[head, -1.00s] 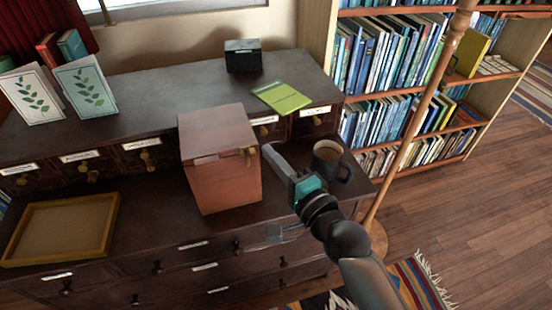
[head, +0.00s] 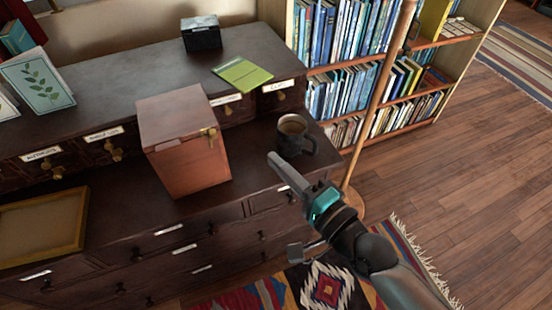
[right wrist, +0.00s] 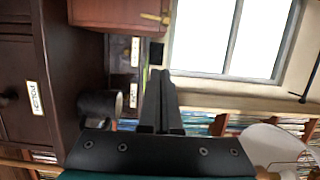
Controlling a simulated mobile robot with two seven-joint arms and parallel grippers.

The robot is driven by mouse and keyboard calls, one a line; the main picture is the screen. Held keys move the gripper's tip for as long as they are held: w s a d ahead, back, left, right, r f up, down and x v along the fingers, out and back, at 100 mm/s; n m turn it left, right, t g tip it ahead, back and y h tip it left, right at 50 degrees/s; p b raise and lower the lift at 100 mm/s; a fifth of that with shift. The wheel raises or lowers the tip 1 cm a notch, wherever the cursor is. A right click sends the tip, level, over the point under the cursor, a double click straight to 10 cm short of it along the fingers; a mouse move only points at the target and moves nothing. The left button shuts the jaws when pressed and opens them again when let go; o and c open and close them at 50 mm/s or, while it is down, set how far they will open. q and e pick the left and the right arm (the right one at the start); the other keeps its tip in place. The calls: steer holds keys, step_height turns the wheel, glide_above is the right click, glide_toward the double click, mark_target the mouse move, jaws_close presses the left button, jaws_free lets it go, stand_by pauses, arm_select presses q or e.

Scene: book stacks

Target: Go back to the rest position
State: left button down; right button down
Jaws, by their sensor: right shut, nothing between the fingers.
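My right gripper (head: 277,163) is shut and empty. In the head view it hangs in front of the dresser's right end, its fingers pointing up and left, between the copper-coloured box and the dark mug as seen. In the right wrist view its two fingers (right wrist: 160,100) lie together with nothing between them. My left gripper is not in view.
A copper-coloured box (head: 186,150) and a dark mug (head: 293,136) stand on the dresser's lower top (head: 115,200). A wooden tray (head: 80,232) lies at left. A floor lamp pole (head: 378,95) stands right of the dresser, before the bookshelf (head: 300,60). The floor (head: 450,190) at right is clear.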

stand_by(0.3)
steer(key=s+d+f+n+g+h, duration=0.15)
steer(key=d+f, duration=0.25)
steer(key=f, duration=0.6)
steer(key=s+d+f+n+g+h, duration=0.1)
steer(key=d+f+n+g+h, duration=0.15)
steer(key=f, duration=0.75)
steer(key=s+d+f+n+g+h, duration=0.1)
steer(key=d+f+n+h, duration=0.2)
steer(key=f, duration=0.6)
steer(key=s+d+f+n+g+h, duration=0.1)
steer(key=s+d+f+n+g, duration=0.2)
steer(key=s+f, duration=0.6)
steer(key=s+d+f+n+g+h, duration=0.2)
steer(key=s+f, duration=0.7)
steer(key=s, duration=0.8)
steer(key=d+n+g, duration=0.1)
steer(key=d+g, duration=0.1)
steer(key=g, duration=0.1)
steer(key=shift+d+f+n, duration=0.3)
steer(key=shift+d+f, duration=0.05)
